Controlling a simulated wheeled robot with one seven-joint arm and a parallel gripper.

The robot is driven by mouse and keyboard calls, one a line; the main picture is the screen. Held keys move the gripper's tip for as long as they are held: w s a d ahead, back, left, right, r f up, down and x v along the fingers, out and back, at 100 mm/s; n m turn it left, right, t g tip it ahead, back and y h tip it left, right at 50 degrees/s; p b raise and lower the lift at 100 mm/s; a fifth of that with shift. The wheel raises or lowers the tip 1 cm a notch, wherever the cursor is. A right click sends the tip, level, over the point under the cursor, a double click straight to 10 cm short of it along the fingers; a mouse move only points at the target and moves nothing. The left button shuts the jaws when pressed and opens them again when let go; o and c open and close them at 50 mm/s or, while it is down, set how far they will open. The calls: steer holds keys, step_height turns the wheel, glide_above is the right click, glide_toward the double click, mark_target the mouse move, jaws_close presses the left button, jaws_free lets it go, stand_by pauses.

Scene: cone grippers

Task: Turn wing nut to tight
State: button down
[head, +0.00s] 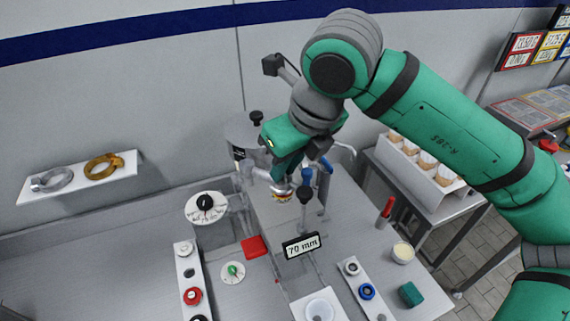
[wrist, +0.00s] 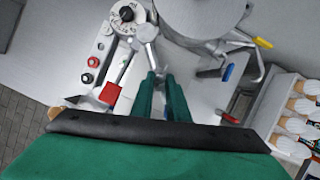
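My gripper (head: 284,174) is lowered over the middle of the bench, beside a silver pipe fitting (head: 262,175) below the steel vessel. In the wrist view its two green fingers (wrist: 161,76) stand close together with a narrow gap. A silver pipe piece (wrist: 147,34) runs down toward the fingertips from the vessel. I cannot make out the wing nut; it may be hidden by the fingers or too small. I cannot tell whether the fingers touch the fitting or hold anything. A banded ring fitting (head: 282,195) sits just below the gripper.
The steel vessel (head: 245,130) stands close behind my gripper. A blue-handled valve (head: 306,175) is just to its right. A tray of cones (head: 425,165) stands at right.

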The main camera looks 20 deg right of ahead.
steer(key=shift+n, duration=0.4)
steer(key=c, duration=1.7)
jaws_free()
steer(key=shift+c, duration=0.2)
steer(key=shift+d+r, duration=0.1)
steer(key=v, duration=1)
steer(key=shift+d+r, duration=0.15)
steer(key=shift+r, duration=0.1)
steer(key=shift+s, duration=0.15)
